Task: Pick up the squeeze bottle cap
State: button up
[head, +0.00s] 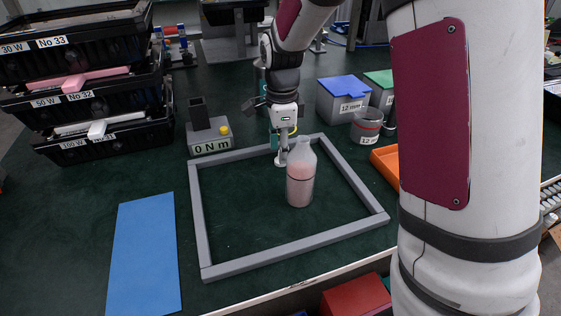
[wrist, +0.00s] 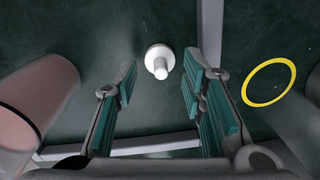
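The squeeze bottle cap (wrist: 159,61) is white, with a round base and a nozzle, on the dark green surface. In the wrist view it lies ahead of and between my fingertips, with clear gaps on both sides. In the head view the cap (head: 281,158) shows just below my gripper (head: 284,132), left of the bottle. My gripper (wrist: 159,82) is open and empty, its teal pads apart. The squeeze bottle (head: 300,180), translucent with pink contents and a dark band, stands upright inside the grey frame. Its side (wrist: 38,100) shows left in the wrist view.
A grey frame (head: 197,225) surrounds the bottle and cap. A yellow ring (wrist: 268,82) is right of the cap. A blue mat (head: 143,255) lies left; the frame's left interior is clear.

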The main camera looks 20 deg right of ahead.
notch_tip(320, 180, down, 2)
jog(key=shift+f, duration=0.1)
jog(key=c, duration=0.6)
jog(key=shift+o, duration=0.2)
jog(key=shift+r, duration=0.2)
notch_tip(320, 180, up, 10)
jog(key=p, duration=0.2)
jog(key=shift+f+p, duration=0.1)
jog(key=shift+p, duration=0.3)
jog(key=s+r+p, duration=1.2)
jog(key=r+p, duration=0.1)
jog(key=p, duration=1.3)
jog(key=shift+s+r+p, duration=0.15)
jog(key=shift+s+p, duration=0.15)
